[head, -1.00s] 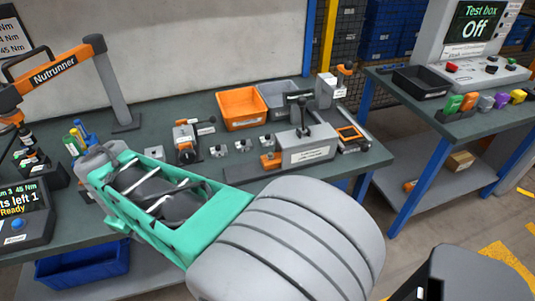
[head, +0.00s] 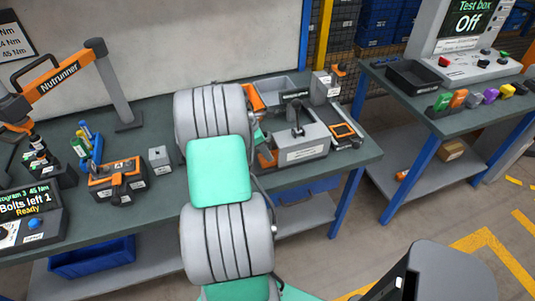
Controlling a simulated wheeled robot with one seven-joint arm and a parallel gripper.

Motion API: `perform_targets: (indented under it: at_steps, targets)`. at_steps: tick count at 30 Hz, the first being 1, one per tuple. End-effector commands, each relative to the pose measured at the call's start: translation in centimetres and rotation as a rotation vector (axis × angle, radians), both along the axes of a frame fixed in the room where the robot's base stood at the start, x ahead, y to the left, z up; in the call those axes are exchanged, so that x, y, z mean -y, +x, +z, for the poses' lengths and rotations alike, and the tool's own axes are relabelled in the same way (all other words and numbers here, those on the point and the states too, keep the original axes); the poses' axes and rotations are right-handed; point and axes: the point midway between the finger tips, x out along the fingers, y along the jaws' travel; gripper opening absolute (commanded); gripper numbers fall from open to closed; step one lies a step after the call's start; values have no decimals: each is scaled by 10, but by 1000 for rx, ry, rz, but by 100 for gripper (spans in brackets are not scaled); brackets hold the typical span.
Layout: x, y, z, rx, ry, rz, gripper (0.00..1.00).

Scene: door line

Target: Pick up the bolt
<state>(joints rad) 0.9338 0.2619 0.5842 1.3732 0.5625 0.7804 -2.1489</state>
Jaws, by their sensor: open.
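I cannot make out a bolt in the head view. The orange bin (head: 257,97) on the bench is mostly hidden behind my arm, and its contents do not show. My arm rises across the middle of the view and covers the centre of the bench. A small teal part of it shows at its right, beside the grey lever fixture. The fingers of my gripper are hidden. A display (head: 27,204) at the left reads "Bolts left 1" and "Ready".
The grey lever fixture (head: 304,151) stands right of my arm, with a grey bin (head: 284,87) behind it. An orange-and-black fixture (head: 118,183) and small grey block (head: 161,159) stand left. The orange nutrunner (head: 62,79) is at the back left. The test box (head: 468,72) reads "Off".

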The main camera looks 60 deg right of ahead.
Motion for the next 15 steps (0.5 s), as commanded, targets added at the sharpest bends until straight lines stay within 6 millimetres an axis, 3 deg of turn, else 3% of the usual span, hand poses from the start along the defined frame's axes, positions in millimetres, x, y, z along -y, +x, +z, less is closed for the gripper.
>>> perform_targets:
  at_steps: [8, 15]
  targets:
    - [3, -3, -9, 2, -2, -1, 47]
    - [3, -2, -9, 2, -2, -1, 29]
